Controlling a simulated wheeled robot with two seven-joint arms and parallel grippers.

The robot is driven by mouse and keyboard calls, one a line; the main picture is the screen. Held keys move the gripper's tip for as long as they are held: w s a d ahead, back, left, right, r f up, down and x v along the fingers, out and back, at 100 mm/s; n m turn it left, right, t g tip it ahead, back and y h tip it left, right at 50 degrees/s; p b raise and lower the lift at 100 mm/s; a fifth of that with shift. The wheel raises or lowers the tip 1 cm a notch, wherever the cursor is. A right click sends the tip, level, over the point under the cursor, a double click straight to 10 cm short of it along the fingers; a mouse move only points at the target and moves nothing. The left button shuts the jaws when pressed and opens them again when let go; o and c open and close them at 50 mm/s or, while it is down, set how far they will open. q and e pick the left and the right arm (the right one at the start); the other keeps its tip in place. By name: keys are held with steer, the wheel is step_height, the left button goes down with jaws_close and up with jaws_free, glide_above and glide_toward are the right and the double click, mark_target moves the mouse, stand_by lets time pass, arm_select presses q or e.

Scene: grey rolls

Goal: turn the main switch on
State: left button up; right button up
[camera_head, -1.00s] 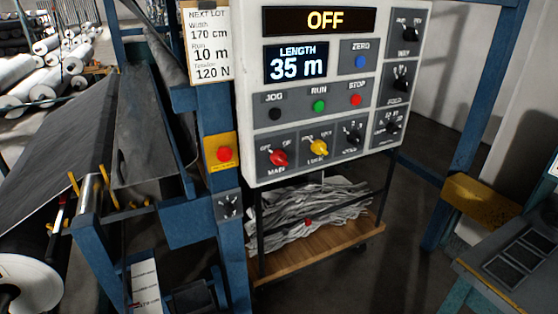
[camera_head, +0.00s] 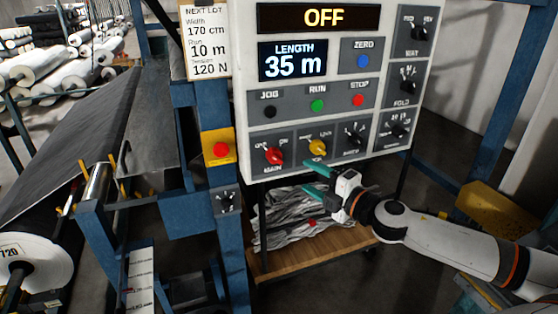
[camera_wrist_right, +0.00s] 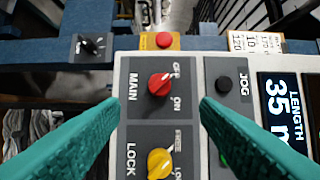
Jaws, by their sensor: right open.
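The main switch (camera_head: 272,155) is a red knob at the lower left of the grey control panel (camera_head: 243,90). In the right wrist view the main switch (camera_wrist_right: 159,84) has its white mark turned toward OFF, with ON lower down. The panel's top display (camera_head: 317,18) reads OFF. My right gripper (camera_head: 305,176) is open and empty, below and right of the main switch in the head view. In the wrist view its two green fingers (camera_wrist_right: 158,105) show on either side of the red knob, with no contact visible. My left gripper is not in view.
A yellow lock knob (camera_head: 317,147) sits right beside the main switch. A red button on a yellow box (camera_head: 220,149) is left of the panel. Jog, run and stop buttons are above. A wooden shelf (camera_head: 310,250) with grey scraps is below.

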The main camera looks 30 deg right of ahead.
mark_target(281, 160)
steer(key=shift+w+a+r+p, duration=0.15)
steer(key=shift+w+p, duration=0.25)
steer(key=shift+w, duration=1.15)
steer(key=shift+w+a+p, duration=0.2)
steer(key=shift+w+p, duration=0.2)
steer(key=shift+w, duration=1.2)
steer(key=shift+w+a+r+p, duration=0.15)
steer(key=shift+w+p, duration=0.25)
steer(key=shift+w, duration=1.15)
steer(key=shift+w+a+f+p, duration=0.15)
steer(key=shift+w+f, duration=0.05)
steer(key=shift+w, duration=0.25)
steer(key=shift+w+a+f+p, duration=0.1)
steer(key=shift+w+f+p, duration=0.05)
steer(key=shift+w, duration=0.25)
